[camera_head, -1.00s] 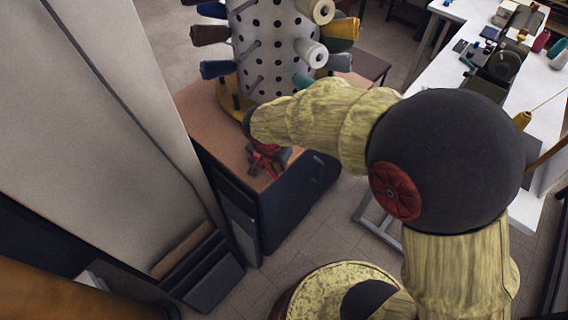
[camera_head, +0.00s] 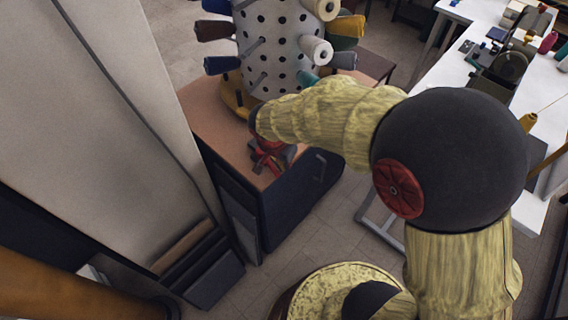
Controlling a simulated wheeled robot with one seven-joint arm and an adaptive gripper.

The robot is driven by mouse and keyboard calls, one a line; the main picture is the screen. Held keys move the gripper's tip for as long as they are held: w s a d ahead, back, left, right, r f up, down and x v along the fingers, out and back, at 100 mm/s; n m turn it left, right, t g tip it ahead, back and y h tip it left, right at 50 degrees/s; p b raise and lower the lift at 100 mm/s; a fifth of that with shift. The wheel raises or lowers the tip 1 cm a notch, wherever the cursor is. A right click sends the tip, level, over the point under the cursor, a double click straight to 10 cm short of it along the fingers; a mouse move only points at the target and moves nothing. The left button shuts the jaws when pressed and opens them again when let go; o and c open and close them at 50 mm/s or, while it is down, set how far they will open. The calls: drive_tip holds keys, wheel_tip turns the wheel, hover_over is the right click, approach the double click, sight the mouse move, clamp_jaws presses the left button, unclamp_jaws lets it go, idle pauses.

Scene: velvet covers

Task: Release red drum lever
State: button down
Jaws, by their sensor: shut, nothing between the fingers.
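A white perforated drum (camera_head: 277,62) stands on a yellow round base (camera_head: 235,98) on a brown-topped cabinet (camera_head: 213,122), with spools on pegs around it. My arm reaches left across the cabinet, its wrist end just in front of the drum's base. Below the wrist, a small red and grey part (camera_head: 268,158) shows low over the cabinet top. It looks like my gripper, seen small and partly covered by the arm. It appears shut, with nothing visible in it. I cannot make out a separate red lever; it may be hidden behind my forearm.
A large pale panel (camera_head: 120,110) stands close on the left. A white table (camera_head: 465,80) with a machine (camera_head: 498,75) and spools is at the right. The cabinet's dark blue front (camera_head: 290,205) faces me. Tiled floor is open between cabinet and table.

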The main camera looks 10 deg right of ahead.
wheel_tip(320, 180, up, 9)
drive_tip(key=p, duration=0.3)
drive_tip(key=shift+w, duration=0.15)
idle(0.6)
drive_tip(key=s+d+r+n+t+y, duration=0.1)
drive_tip(key=s+d+r+n, duration=0.2)
drive_tip(key=s+r, duration=0.5)
drive_tip(key=s+d+r+n+t+y, duration=0.1)
drive_tip(key=s+d+r+n+t, duration=0.1)
drive_tip(key=s+r+n, duration=0.4)
drive_tip(key=s+d+r, duration=0.1)
drive_tip(key=s+r, duration=0.1)
drive_tip(key=s, duration=0.3)
drive_tip(key=shift+s+d+p, duration=0.2)
drive_tip(key=shift+s+p, duration=0.15)
